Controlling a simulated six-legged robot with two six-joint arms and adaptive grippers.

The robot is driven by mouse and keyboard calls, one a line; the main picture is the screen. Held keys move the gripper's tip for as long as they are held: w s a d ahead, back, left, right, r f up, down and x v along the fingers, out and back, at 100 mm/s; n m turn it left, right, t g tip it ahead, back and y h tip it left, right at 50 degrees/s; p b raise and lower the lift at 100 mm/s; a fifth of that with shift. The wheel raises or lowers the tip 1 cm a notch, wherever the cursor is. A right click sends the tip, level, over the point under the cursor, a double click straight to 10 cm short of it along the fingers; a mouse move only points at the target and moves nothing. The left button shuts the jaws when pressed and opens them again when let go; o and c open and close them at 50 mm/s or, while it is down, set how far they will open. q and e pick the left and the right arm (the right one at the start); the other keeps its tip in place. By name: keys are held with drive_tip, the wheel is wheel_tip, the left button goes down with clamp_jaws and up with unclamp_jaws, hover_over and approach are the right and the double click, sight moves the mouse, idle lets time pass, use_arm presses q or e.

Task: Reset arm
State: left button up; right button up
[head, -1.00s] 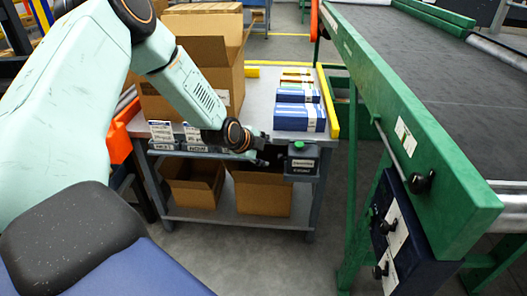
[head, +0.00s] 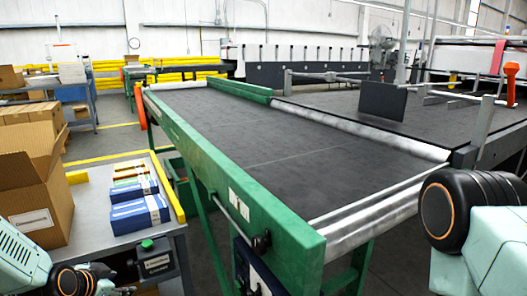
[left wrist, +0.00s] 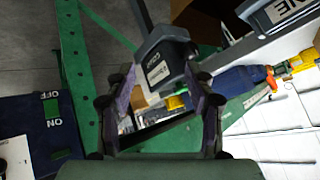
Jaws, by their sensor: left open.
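My left arm comes into the lower left corner of the head view. Its gripper (head: 112,284) is near the front edge of the cart, left of a small dark box with a green button (head: 155,262). In the left wrist view the two fingers (left wrist: 158,108) are spread apart with nothing gripped between them. A dark labelled box (left wrist: 165,55) shows just beyond the fingertips; I cannot tell whether they touch it. Part of my right arm shows at the right edge of the head view, but its gripper is out of frame.
The cart (head: 98,198) carries an open cardboard box (head: 40,200) and blue-and-white cartons (head: 138,212). Right of it stands the green-framed conveyor (head: 245,195) with an empty dark belt. An ON/OFF switch panel (left wrist: 35,125) shows in the left wrist view.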

use_arm(q)
drive_tip(key=s+d+f+n+g+p, duration=0.1)
drive_tip(key=s+d+f+n+g, duration=0.15)
drive_tip(key=s+d, duration=0.45)
drive_tip(key=s+d+f+n+g+p, duration=0.2)
drive_tip(key=s+d+f+n, duration=0.15)
drive_tip(key=s, duration=0.65)
drive_tip(key=s+d+g+p, duration=0.1)
drive_tip(key=s+g, duration=0.1)
drive_tip(key=s, duration=0.8)
drive_tip(key=s+d+g+p, duration=0.2)
drive_tip(key=s, duration=0.7)
drive_tip(key=shift+s+d+f, duration=0.15)
drive_tip(key=shift+s+d, duration=0.1)
drive_tip(key=shift+s, duration=0.15)
drive_tip(key=shift+g, duration=0.25)
